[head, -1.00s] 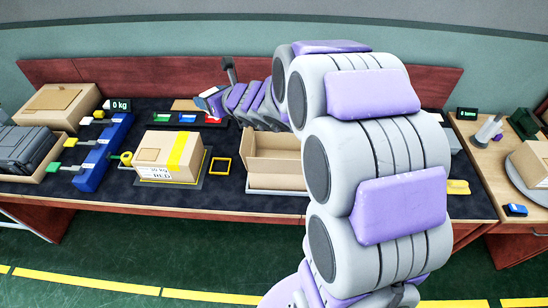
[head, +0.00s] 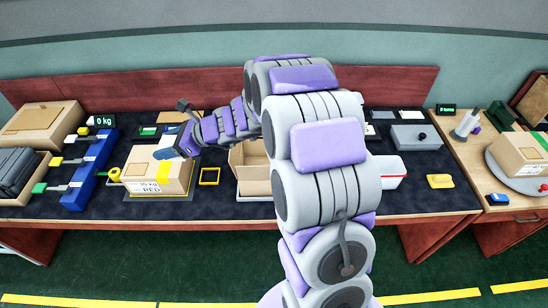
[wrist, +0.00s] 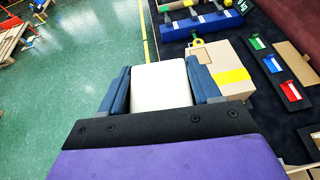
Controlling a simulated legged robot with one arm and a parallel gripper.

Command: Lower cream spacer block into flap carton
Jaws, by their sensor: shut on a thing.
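In the wrist view, my gripper (wrist: 158,80) is shut on the cream spacer block (wrist: 161,88), held between its two blue fingers. In the head view, my gripper (head: 168,154) is in front of or above the yellow-taped carton, left of the flap carton; the block is not clearly seen there. The flap carton (head: 252,188) is an open brown box with raised flaps on the bench. My arm hides its right side and part of its inside.
The closed carton with yellow tape (head: 145,171) is close by the gripper. A small yellow frame (head: 209,176) lies between the two cartons. A blue rail with sliders (head: 88,174) stands left. A grey box (head: 422,138) and yellow block (head: 440,181) are right.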

